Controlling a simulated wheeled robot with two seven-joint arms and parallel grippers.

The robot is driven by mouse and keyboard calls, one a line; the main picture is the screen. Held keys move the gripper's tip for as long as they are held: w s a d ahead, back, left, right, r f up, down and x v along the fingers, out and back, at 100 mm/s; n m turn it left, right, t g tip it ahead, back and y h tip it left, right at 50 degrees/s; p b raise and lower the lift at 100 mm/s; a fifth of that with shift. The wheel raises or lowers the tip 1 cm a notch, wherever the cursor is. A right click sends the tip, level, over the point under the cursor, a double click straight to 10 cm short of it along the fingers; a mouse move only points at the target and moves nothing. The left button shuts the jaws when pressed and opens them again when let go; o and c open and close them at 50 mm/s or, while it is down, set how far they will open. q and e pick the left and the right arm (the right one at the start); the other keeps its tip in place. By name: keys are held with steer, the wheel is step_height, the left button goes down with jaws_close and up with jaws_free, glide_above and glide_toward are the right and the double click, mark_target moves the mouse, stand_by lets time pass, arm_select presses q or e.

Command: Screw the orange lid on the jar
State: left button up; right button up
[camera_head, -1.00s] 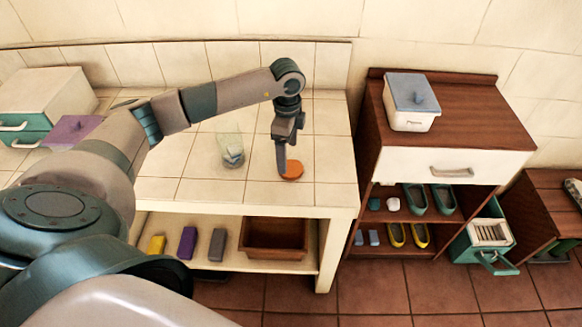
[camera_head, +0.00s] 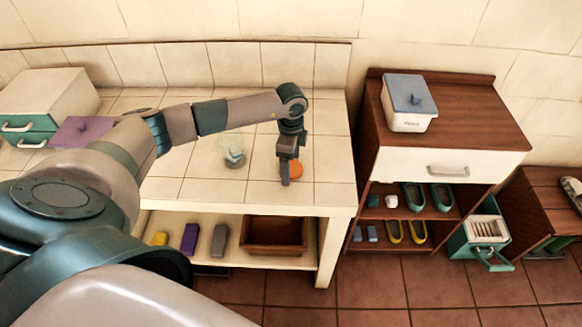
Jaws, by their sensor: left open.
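The orange lid (camera_head: 297,170) lies flat on the white tiled counter (camera_head: 325,192). My left gripper (camera_head: 286,178) is open and points down beside the lid, at its left and a little nearer the front, covering part of its left edge. I cannot tell whether a finger touches the lid. My right gripper is out of view.
A white box with teal drawers (camera_head: 45,105) and a purple-topped thing (camera_head: 75,131) are at the counter's left. A brown tray (camera_head: 275,235) and several blocks lie on the shelf below. A wooden cabinet (camera_head: 455,110) with a white, blue-lidded container (camera_head: 408,105) stands to the right.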

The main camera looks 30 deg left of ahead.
arm_select(q)
steer(key=c, duration=1.1)
steer(key=shift+r, duration=0.15)
steer(key=shift+r+b, duration=0.5)
steer(key=shift+b, duration=0.05)
step_height(320, 180, up, 2)
steer(key=shift+r+b, duration=0.15)
steer(key=shift+b, duration=0.55)
steer(key=d+r+b, duration=0.4)
steer(key=d+r, duration=0.3)
steer(key=d, duration=0.4)
steer(key=shift+s+d+r, duration=0.25)
steer(key=shift+s+d, duration=0.05)
